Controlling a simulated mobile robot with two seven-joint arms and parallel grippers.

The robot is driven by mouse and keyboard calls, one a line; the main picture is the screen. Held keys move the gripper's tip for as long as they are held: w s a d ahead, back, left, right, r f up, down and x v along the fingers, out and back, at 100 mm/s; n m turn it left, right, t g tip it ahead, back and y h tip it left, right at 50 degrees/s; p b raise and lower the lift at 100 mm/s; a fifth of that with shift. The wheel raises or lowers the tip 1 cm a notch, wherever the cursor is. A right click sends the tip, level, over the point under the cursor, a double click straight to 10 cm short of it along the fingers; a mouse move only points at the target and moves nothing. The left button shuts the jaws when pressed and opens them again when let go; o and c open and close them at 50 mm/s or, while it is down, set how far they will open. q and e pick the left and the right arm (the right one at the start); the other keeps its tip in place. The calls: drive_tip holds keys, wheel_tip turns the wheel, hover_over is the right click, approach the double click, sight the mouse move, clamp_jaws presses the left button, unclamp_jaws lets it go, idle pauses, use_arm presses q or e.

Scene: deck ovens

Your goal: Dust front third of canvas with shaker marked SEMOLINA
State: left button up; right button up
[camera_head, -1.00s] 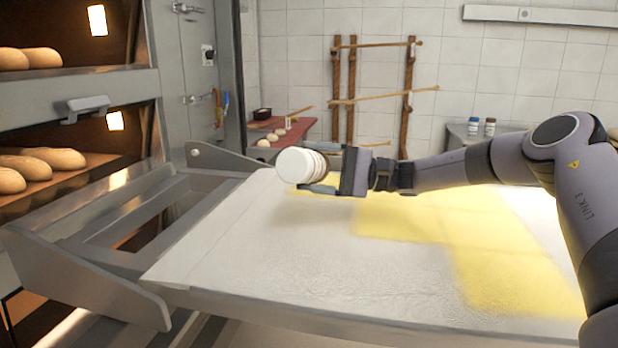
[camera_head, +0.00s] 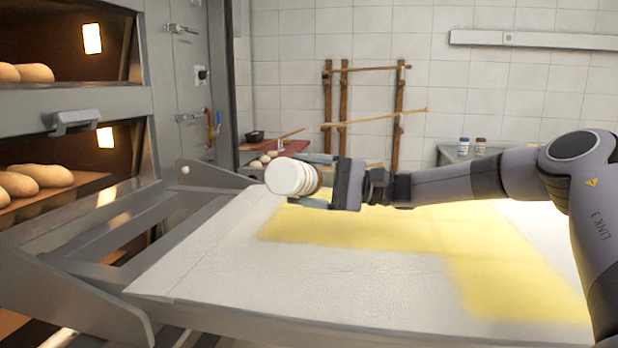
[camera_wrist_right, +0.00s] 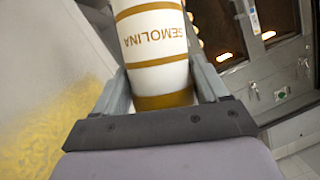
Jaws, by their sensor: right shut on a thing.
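My right gripper (camera_head: 315,181) is shut on a white shaker (camera_head: 288,178) with tan bands. In the right wrist view the shaker (camera_wrist_right: 153,48) reads SEMOLINA and sits between both fingers. In the head view it lies tilted on its side, its white end facing left, held above the far left part of the canvas (camera_head: 300,290). A yellow dust layer (camera_head: 365,232) covers a band along the canvas's far side and a patch at the right. The near left and middle are bare white. My left gripper is not in view.
Deck ovens with loaves (camera_head: 38,178) stand at the left, beside a grey metal side frame (camera_head: 80,270). A red board (camera_head: 285,148) with small dough pieces lies behind. A wooden rack (camera_head: 362,105) stands at the wall. Two small jars (camera_head: 472,146) sit on a counter at right.

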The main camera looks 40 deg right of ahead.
drive_tip(key=s+a+p, duration=0.1)
drive_tip(key=s+a, duration=1)
drive_tip(key=a, duration=0.3)
drive_tip(key=w+d+p, duration=0.2)
drive_tip(key=w+d, duration=0.2)
drive_tip(key=d, duration=0.2)
drive_tip(key=r+n+h+p, duration=0.2)
drive_tip(key=n+p, duration=0.1)
drive_tip(key=n, duration=0.1)
drive_tip(key=d+r+n+g+h+p, duration=0.1)
drive_tip(key=r+n+h+p, duration=0.1)
drive_tip(key=n, duration=0.3)
drive_tip(key=w+r+n+h+p, duration=0.1)
drive_tip(key=r+n+p, duration=0.2)
drive_tip(key=n+p, duration=0.1)
drive_tip(key=shift+d+r+h+p, duration=0.1)
drive_tip(key=shift+d+h+p, duration=0.25)
drive_tip(key=shift+h+p, duration=0.05)
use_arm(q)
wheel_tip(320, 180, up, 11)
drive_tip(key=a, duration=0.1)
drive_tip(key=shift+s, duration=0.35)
use_arm(e)
drive_tip(key=r+n, duration=0.1)
drive_tip(key=r+n+h, duration=0.1)
drive_tip(key=d+n+h, duration=0.1)
drive_tip(key=n, duration=0.1)
drive_tip(key=shift+w+d+r+t, duration=0.1)
drive_tip(key=shift+w+r+t, duration=0.25)
drive_tip(key=shift+r+t, duration=0.05)
